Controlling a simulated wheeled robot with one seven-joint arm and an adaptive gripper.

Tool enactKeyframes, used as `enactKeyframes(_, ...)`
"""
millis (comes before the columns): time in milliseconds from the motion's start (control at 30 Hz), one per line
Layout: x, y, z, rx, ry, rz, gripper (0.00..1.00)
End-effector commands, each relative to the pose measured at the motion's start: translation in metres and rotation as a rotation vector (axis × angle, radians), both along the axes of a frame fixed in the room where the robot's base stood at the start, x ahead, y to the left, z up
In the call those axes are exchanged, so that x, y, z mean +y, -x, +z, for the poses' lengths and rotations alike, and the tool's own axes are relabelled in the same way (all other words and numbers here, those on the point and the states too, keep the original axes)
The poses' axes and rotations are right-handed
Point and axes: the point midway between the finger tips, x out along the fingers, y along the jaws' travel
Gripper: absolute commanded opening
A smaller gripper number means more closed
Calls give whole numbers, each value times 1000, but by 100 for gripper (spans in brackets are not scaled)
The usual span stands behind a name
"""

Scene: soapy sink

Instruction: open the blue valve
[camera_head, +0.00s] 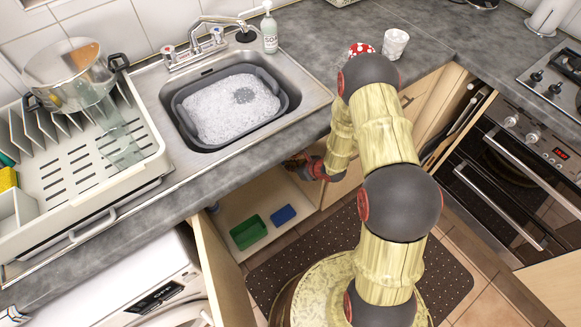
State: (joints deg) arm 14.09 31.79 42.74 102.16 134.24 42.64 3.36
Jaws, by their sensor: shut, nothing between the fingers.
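The mixer tap (205,35) stands behind the sink. It has a handle with a blue mark (217,34) on its right and a handle with a red mark (168,51) on its left. No other blue valve shows; the counter hides the upper inside of the open cabinet (233,212) under the sink. My gripper (292,163) is low at the counter's front edge, at the cabinet opening. It is small and partly hidden here, shut and empty, well below and apart from the tap.
A grey basin of suds (235,103) sits in the sink. A green tray (248,231) and a blue block (283,214) lie on the cabinet floor. The open cabinet door (217,265) stands left of the opening. A dish rack (75,165) is on the counter.

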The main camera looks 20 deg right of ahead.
Motion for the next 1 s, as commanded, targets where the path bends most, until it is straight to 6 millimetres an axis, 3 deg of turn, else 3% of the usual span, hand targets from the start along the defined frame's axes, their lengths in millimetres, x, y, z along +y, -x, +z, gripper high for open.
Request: enactKeyframes(1000, 2, -5, -5, 0, 1, 1, 0)
